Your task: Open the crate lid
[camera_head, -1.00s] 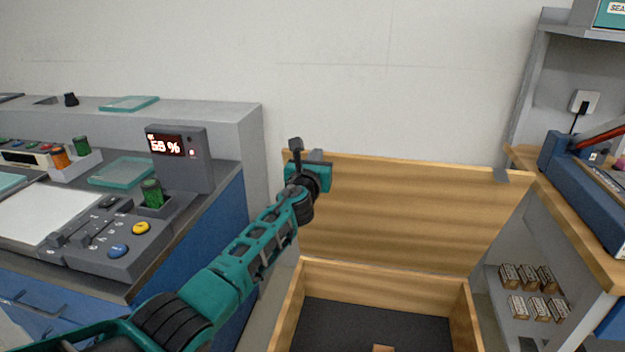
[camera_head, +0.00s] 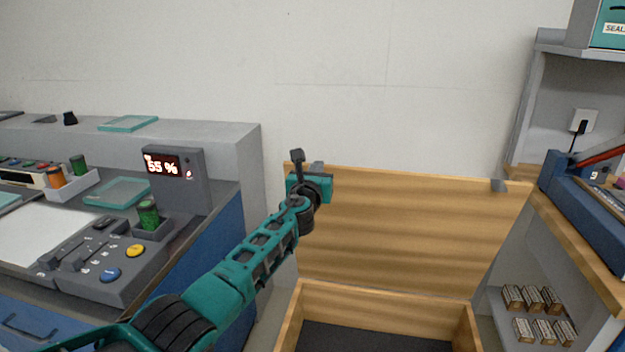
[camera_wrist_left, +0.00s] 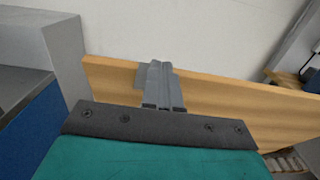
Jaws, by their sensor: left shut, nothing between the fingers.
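The wooden crate (camera_head: 291,325) stands in the lower middle of the head view, with a dark floor inside. Its wooden lid (camera_head: 410,230) stands raised at the back, near upright, with its inner face toward me. Grey metal latch pieces sit at the lid's top edge, one near its right end (camera_head: 499,186). My left gripper (camera_head: 317,169) is at the lid's top left corner. In the left wrist view its fingers (camera_wrist_left: 162,85) are together and overlap the lid's edge (camera_wrist_left: 225,100); nothing shows between them. Whether they touch the lid I cannot tell. My right gripper is out of view.
A grey workstation with buttons (camera_head: 105,265) and a percent display (camera_head: 173,165) stands left of the crate. A wooden-topped bench (camera_head: 580,245) with shelved small boxes (camera_head: 535,298) stands right. The white wall (camera_head: 400,80) is behind the lid.

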